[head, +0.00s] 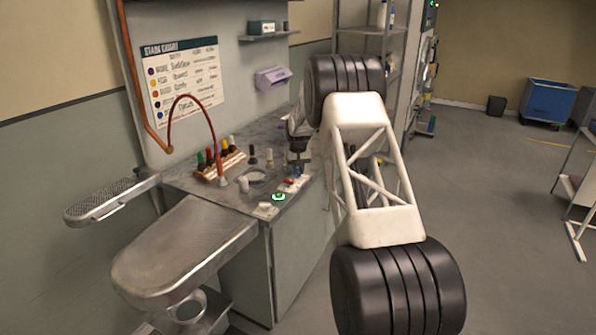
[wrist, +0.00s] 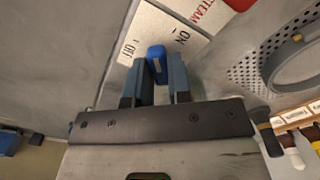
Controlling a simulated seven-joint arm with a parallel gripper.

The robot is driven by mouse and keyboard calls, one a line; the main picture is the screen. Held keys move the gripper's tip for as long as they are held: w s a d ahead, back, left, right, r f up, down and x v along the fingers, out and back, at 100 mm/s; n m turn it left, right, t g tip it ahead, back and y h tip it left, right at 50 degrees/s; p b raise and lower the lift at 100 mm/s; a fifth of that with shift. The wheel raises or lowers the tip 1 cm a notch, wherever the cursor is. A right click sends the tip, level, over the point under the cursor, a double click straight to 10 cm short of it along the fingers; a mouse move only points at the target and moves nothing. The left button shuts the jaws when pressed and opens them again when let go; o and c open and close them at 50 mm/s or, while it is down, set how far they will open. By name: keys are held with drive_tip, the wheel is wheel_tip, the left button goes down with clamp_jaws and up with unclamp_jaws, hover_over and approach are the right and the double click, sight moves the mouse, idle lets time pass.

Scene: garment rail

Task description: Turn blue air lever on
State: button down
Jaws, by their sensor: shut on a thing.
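The blue air lever (wrist: 156,54) shows in the wrist view beside a pale label plate (wrist: 150,31) marked ON and OFF. My gripper (wrist: 158,68) is shut on the lever, one finger on each side of it. The lever's top shows between the fingertips, and its lower part is hidden. It lies between the two words, and I cannot tell its exact setting. In the head view my gripper (head: 298,157) is low over the right part of the worktop, with the lever mostly hidden there.
A red control (wrist: 240,3) is near the STEAM label. In the head view, a green-lit button (head: 278,197) is at the worktop's front edge. Spools (head: 253,155) and a rack of coloured bottles (head: 219,163) stand to the left. A metal pressing board (head: 185,250) juts out in front.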

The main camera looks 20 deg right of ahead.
sight(298, 171)
drive_tip(key=m, duration=0.4)
drive_tip(key=shift+m, duration=2)
drive_tip(key=c, duration=1)
unclamp_jaws()
drive_tip(key=shift+c, duration=0.2)
drive_tip(key=shift+r, duration=0.1)
drive_tip(key=shift+r, duration=3.85)
